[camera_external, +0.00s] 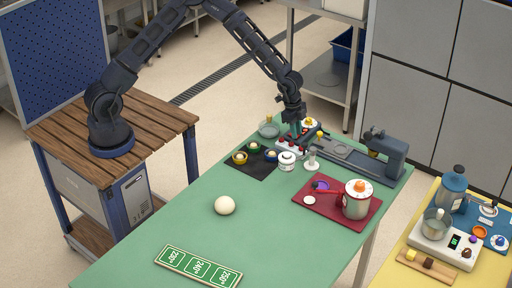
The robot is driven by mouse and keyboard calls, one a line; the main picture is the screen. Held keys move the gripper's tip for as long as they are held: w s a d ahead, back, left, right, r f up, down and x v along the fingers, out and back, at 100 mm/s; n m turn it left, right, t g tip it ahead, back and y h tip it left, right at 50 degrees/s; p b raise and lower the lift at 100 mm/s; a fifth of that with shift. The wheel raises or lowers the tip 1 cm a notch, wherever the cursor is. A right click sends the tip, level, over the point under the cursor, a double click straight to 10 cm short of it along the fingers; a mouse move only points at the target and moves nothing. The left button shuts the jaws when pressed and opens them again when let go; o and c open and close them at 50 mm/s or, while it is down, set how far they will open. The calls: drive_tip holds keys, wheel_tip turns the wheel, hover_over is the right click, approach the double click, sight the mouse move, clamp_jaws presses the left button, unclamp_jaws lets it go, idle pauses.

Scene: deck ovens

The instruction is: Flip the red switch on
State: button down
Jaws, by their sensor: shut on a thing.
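A small light switch box (311,139) stands at the back of the green table. It has small red parts (283,141) along its front side and yellow knobs on it. My gripper (295,130) reaches down from above onto this box. Its fingers are shut at the box, on what looks like a red switch. The fingers hide most of that switch, so I cannot tell which way it is tilted.
A black mat (250,168) with small bowls lies left of the box, with a white jar (287,161) in front. A dark grey machine (385,155) stands right. A red tray (330,220) holds a canister (356,199). A pale ball (225,205) and a green temperature sign (198,267) lie nearer.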

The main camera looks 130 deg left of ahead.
drive_tip(key=shift+a, duration=0.1)
idle(0.3)
drive_tip(key=c, duration=1.2)
unclamp_jaws()
drive_tip(key=shift+c, duration=0.2)
wheel_tip(320, 180, up, 11)
drive_tip(key=s, duration=0.1)
drive_tip(key=shift+s+f, duration=0.15)
drive_tip(key=shift+s, duration=0.1)
